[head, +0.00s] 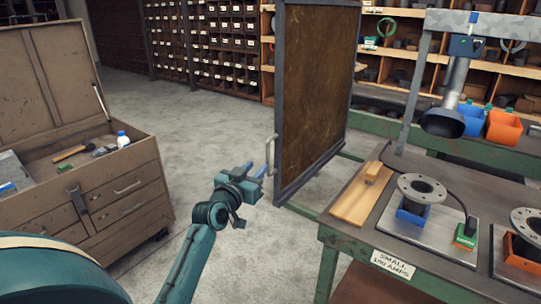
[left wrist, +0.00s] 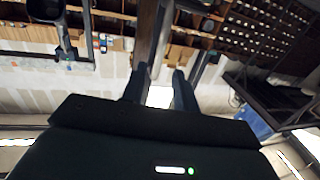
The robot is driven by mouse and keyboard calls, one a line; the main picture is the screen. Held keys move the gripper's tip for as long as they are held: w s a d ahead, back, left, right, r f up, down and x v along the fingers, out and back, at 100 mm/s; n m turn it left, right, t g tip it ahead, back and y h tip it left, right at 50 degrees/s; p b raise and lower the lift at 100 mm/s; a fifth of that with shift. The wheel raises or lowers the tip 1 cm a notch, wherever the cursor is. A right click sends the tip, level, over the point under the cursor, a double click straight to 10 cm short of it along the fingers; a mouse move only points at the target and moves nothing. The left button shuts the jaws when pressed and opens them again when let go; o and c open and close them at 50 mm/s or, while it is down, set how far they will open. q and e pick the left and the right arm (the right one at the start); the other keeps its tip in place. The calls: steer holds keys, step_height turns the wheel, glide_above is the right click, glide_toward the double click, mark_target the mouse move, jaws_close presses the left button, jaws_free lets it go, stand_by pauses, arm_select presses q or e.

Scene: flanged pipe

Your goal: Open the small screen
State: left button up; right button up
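The small screen (head: 312,90) is a tall brown panel in a dark grey frame. It stands upright at the left end of the green workbench. A pale vertical handle (head: 271,155) sits on its near left edge. My left gripper (head: 264,172) is at the handle's height, close beside it. In the left wrist view its two dark fingers (left wrist: 160,88) are apart with a bright gap between them. The screen's edge and a pale bar run up just beyond the fingertips. I cannot tell whether they touch the handle. My right gripper is in neither view.
An open brown tool chest (head: 120,197) stands at left. Grey floor (head: 190,125) is clear between chest and screen.

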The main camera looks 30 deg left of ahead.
mark_target(267, 157)
arm_select(q)
steer(key=w, duration=0.5)
steer(key=w+a, duration=0.1)
steer(key=w, duration=0.2)
steer(key=shift+w, duration=0.1)
steer(key=shift+c, duration=0.3)
jaws_close()
